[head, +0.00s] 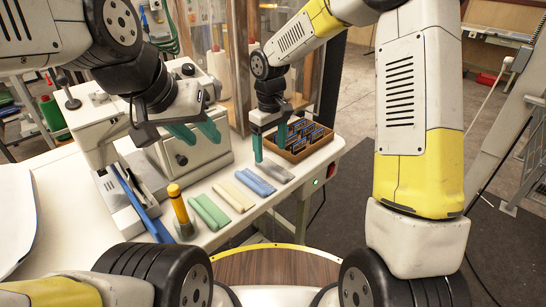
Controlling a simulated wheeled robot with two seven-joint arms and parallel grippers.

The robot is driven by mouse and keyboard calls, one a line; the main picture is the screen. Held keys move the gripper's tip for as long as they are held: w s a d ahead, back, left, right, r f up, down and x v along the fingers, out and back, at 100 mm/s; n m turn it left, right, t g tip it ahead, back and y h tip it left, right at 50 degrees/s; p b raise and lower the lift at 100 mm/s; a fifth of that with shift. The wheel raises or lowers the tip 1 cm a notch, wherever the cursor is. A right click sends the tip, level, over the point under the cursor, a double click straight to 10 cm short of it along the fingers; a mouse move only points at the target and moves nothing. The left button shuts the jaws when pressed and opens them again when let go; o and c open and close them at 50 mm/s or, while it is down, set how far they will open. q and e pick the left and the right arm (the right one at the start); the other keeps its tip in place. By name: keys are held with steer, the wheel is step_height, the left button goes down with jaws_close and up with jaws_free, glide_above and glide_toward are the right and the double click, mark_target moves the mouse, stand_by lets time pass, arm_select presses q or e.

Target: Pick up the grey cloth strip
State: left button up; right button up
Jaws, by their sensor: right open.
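The grey cloth strip (277,172) lies flat on the white table, the furthest right of a row of folded strips. Beside it to the left are a blue strip (255,182), a cream strip (234,195) and a green strip (208,212). My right gripper (271,150) is open and empty, pointing down just behind the grey strip. Its left fingertip is close to the strip's far end; I cannot tell its exact height. My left gripper (200,136) is open and empty in front of the white machine, further left and above the table.
A cardboard box (298,155) with dark packets stands just behind the grey strip, close to my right gripper. A yellow-topped object (178,207) stands left of the green strip. The table's front-right edge is near the strips.

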mark_target(269, 159)
step_height(269, 159, down, 5)
steer(key=shift+w+a+r, duration=0.1)
steer(key=shift+a+r, duration=0.05)
steer(key=c, duration=1.4)
